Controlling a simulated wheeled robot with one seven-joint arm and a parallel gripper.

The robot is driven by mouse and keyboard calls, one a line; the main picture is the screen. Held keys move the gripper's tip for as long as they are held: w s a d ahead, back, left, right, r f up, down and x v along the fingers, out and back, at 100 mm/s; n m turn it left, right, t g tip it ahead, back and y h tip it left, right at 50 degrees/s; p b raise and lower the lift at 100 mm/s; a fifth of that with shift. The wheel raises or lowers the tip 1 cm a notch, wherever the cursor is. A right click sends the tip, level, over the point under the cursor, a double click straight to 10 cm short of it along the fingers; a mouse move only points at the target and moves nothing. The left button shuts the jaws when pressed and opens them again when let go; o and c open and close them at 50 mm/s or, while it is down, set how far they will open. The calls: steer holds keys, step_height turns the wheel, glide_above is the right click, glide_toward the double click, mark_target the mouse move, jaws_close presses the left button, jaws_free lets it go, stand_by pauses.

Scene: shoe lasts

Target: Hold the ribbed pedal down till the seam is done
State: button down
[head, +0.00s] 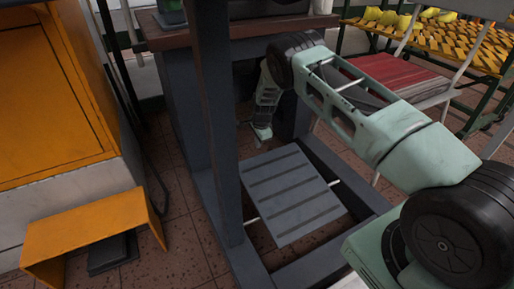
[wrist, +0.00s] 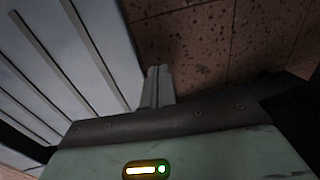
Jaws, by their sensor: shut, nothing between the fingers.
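The ribbed pedal (head: 287,194) is a grey plate with dark raised strips, on a rod between the bars of a dark frame. It also shows in the wrist view (wrist: 62,62), at the left. My gripper (head: 262,134) is shut and empty, pointing down just beyond the pedal's far edge. In the wrist view its fingers (wrist: 155,84) lie together beside the pedal's edge, with floor tiles beyond. I see no contact with the pedal; the fingertips' height against it is hard to tell. The seam is not in view.
A dark upright post (head: 215,130) and the frame's floor bars (head: 327,262) surround the pedal. An orange hood (head: 90,230) covers a small black pedal (head: 113,253) at the left. A red-topped seat (head: 395,80) and an orange slatted rack (head: 450,42) stand at right.

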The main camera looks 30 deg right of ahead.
step_height(320, 180, up, 6)
steer(key=p, duration=0.2)
steer(key=shift+w+r, duration=0.15)
stand_by(1.1)
stand_by(0.3)
